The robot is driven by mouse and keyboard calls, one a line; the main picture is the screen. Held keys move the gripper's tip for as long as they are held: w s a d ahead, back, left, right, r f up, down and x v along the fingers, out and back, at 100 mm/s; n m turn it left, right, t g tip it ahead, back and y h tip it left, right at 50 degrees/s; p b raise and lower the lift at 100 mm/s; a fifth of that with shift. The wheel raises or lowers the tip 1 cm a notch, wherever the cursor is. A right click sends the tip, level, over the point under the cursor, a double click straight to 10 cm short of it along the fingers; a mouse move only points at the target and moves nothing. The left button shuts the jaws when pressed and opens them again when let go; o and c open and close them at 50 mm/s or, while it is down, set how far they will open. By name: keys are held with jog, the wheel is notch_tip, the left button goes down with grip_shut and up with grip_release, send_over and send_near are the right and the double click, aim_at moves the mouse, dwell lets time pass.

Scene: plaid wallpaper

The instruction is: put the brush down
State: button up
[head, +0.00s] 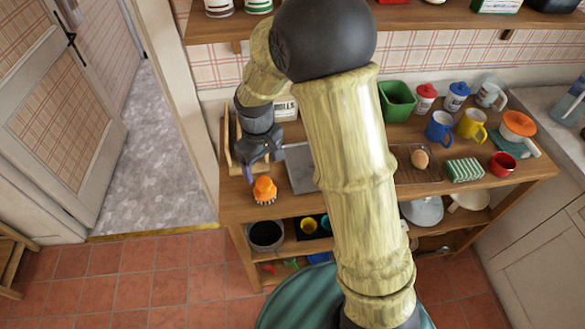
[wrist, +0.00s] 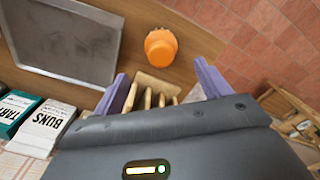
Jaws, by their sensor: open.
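The orange brush (head: 265,188) stands upright on the wooden counter (head: 232,205), bristles down, near its front left corner. It also shows in the wrist view (wrist: 160,48), beyond my fingertips. My gripper (head: 249,172) is above the counter's left end, just behind and left of the brush in the head view. In the wrist view my gripper (wrist: 160,78) has its two purple fingers spread wide, with nothing between them touching. The brush is apart from both fingers.
A wooden rack (wrist: 144,92) stands close by my gripper. A grey metal tray (wrist: 65,40) lies beside the brush. A green tub (head: 397,100), mugs and an egg (head: 420,159) are farther right. The counter's front edge is close to the brush.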

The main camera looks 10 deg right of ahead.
jog(key=s+d+r+m+t, duration=0.1)
jog(key=s+d+r+m, duration=0.1)
jog(key=s+d, duration=0.4)
jog(key=s+d+r+m+t, duration=0.1)
jog(key=s+d+r+m, duration=0.2)
jog(key=s+d+m, duration=0.2)
jog(key=shift+s+d+t, duration=0.3)
jog(key=shift+s+d, duration=0.25)
jog(key=shift+d, duration=0.6)
jog(key=shift+o, duration=0.4)
jog(key=shift+r, duration=0.1)
jog(key=shift+w+a, duration=0.1)
